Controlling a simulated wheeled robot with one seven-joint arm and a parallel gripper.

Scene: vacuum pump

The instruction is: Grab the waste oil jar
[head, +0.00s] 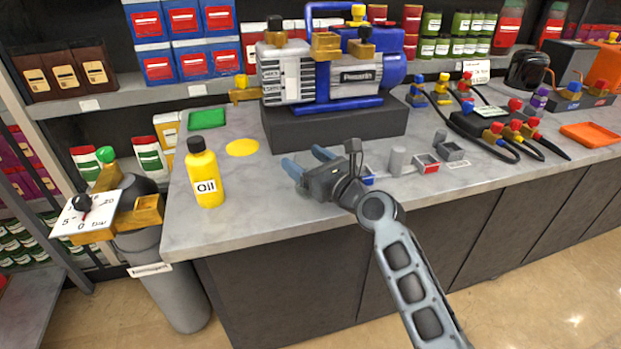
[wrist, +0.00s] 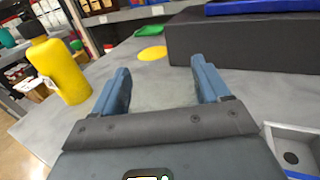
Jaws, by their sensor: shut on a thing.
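A yellow bottle (head: 206,180) with a black cap and a label reading "Oil" stands upright at the counter's left end. It also shows at the left of the wrist view (wrist: 62,72). I cannot pick out anything marked as a waste oil jar. My gripper (head: 308,161) is over the counter's front part, right of the bottle and apart from it.
A blue and grey pump (head: 325,75) stands on a dark block (head: 335,128) behind my gripper. A yellow disc (head: 242,148) and green tray (head: 208,120) lie behind the bottle. Small trays and hoses are to the right. A grey bin (head: 172,290) stands left of the counter.

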